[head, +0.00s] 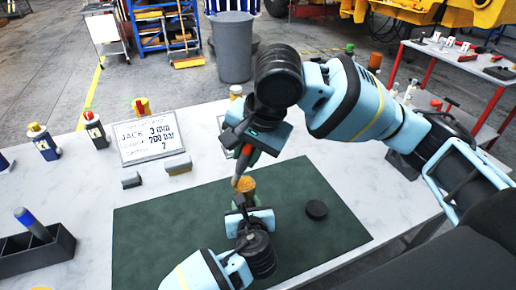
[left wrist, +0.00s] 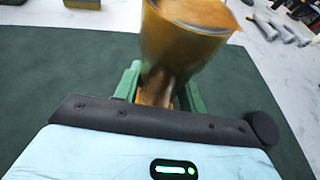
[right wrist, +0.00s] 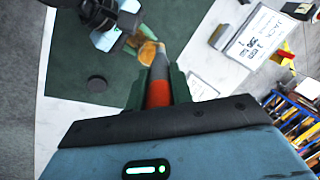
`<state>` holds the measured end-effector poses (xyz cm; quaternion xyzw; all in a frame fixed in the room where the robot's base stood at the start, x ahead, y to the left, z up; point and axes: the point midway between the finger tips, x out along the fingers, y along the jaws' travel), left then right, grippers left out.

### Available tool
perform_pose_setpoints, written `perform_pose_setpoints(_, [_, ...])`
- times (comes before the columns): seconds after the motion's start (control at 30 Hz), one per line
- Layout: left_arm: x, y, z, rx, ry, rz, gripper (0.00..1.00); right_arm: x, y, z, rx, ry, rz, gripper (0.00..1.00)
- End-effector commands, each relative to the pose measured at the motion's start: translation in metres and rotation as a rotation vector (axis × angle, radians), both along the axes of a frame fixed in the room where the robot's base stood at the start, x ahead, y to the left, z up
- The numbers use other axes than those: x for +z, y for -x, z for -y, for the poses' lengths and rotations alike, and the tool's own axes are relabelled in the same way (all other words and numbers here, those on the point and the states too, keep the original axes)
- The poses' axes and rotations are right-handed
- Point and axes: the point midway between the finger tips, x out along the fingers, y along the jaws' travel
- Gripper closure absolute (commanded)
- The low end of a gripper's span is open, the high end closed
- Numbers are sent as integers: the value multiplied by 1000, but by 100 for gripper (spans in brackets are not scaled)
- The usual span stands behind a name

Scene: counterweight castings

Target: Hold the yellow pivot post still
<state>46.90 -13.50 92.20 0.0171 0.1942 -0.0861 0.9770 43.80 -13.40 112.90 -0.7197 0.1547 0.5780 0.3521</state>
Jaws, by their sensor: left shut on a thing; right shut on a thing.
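The yellow pivot post (head: 246,184) stands on the dark green mat (head: 150,225) and looks orange-yellow with a wide round top. In the left wrist view the post (left wrist: 185,35) rises between the green fingers, its lower part narrowing there. My left gripper (head: 243,204) is shut on it. My right gripper (head: 248,148) is above the post, shut on a red and grey tool (right wrist: 159,88) whose grey tip points down at the post. The tip lies close to the top; I cannot tell whether they touch. The post's base is hidden by my left gripper.
A black disc (head: 316,209) lies on the mat to the right. Two grey blocks (head: 131,180) (head: 180,168) and a written sign (head: 150,139) are behind the mat. A dark holder (head: 30,251) with a blue-handled tool stands at left. The mat's left part is clear.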

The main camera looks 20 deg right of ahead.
Motion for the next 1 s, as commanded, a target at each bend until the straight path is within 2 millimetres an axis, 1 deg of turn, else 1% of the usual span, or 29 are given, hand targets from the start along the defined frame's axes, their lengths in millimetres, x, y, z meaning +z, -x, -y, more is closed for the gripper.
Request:
perform_pose_setpoints(0.1, [2,-1,0,0,1,4,100,0,1,-12,1,-2,1,100])
perform_pose_setpoints(0.17, [2,-1,0,0,1,4,100,5,0,-10,-1,-2,3,100])
perform_pose_setpoints(0.2, [2,-1,0,0,1,4,100,18,0,-10,0,-2,6,100])
perform_pose_setpoints(0.23, [2,-1,0,0,1,4,100,23,0,-10,1,-2,5,100])
perform_pose_setpoints(0.37, [2,-1,0,0,1,4,100,33,1,-9,0,-1,1,100])
perform_pose_setpoints(0.8, [2,-1,1,-1,1,4,100,72,1,-9,0,-2,3,100])
perform_pose_setpoints(1.0, [2,0,1,-1,2,4,100,81,1,-9,1,-1,2,100])
